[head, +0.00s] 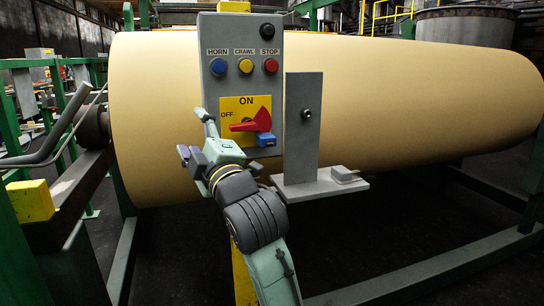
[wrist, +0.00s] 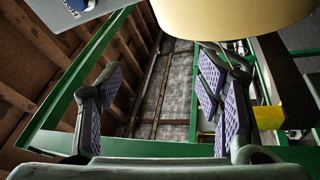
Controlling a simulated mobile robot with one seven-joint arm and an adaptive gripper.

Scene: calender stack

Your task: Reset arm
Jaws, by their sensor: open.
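My arm reaches up in front of the grey control panel (head: 217,95). My gripper (head: 192,134) is at the panel's lower left edge, with its fingers spread and pointing up and left. In the wrist view, my gripper (wrist: 160,75) shows two ridged fingers wide apart with nothing between them. The red rotary handle (head: 250,122) sits on a yellow plate marked ON and OFF, its narrow end pointing left toward OFF. A blue block (head: 266,140) like a padlock is at its lower right. The fingers look apart from the handle.
A large tan roll (head: 420,95) lies behind the panel. A grey upright plate (head: 303,120) on a flat base stands right of it. Green frame rails (head: 20,115) and a yellow block (head: 31,201) are at left. The wrist view shows open floor (wrist: 168,95) beyond the fingers.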

